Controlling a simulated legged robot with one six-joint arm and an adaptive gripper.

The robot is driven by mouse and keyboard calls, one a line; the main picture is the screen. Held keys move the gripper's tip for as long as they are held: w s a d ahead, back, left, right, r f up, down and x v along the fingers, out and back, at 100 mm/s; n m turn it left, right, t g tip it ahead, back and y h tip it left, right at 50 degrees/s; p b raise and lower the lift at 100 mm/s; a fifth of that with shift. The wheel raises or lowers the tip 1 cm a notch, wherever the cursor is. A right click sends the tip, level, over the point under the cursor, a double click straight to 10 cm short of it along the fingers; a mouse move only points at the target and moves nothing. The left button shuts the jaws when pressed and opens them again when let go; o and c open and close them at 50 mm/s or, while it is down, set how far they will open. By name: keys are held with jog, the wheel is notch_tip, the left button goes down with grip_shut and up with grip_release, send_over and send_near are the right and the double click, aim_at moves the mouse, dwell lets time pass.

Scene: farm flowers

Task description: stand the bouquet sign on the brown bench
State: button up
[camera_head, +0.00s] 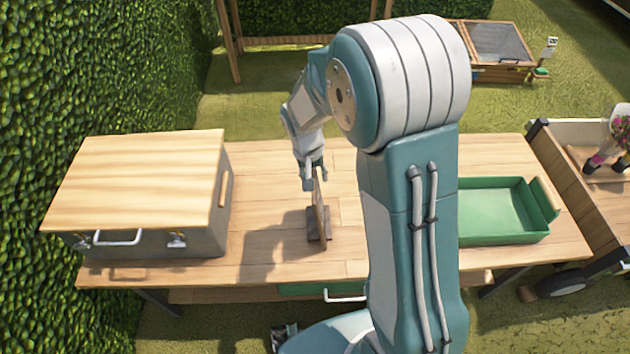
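A small sign (320,207) with a thin upright panel and a dark brown base shows nearly edge-on, so its face is hidden. It is upright over the middle of the light-brown wooden bench (270,186); its base appears to be at the bench top, but I cannot tell whether it touches. My gripper (314,180) points down at the sign's top edge, with its fingers around or right beside the panel. The fingers are too small to tell whether they grip it. My arm covers part of the bench right of the sign.
A grey box with a wooden lid (145,185) stands on the bench's left end. A green tray (495,212) lies at the right. A wooden cart (572,180) with a flower bouquet (621,128) is at the far right. A hedge borders the left; bare bench top surrounds the sign.

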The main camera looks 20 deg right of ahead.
notch_tip(320, 180, up, 9)
jog(key=a, duration=0.1)
jog(key=s+d+r+n+t, duration=0.1)
jog(key=s+r+t, duration=0.2)
jog(key=s+r, duration=0.3)
jog(key=s+d+r+n+t+y, duration=0.1)
jog(key=s+r, duration=0.6)
jog(key=s, duration=0.7)
jog(key=shift+s+d+r+t, duration=0.15)
jog(key=shift+s+d+t, duration=0.25)
jog(key=shift+d+t, duration=0.4)
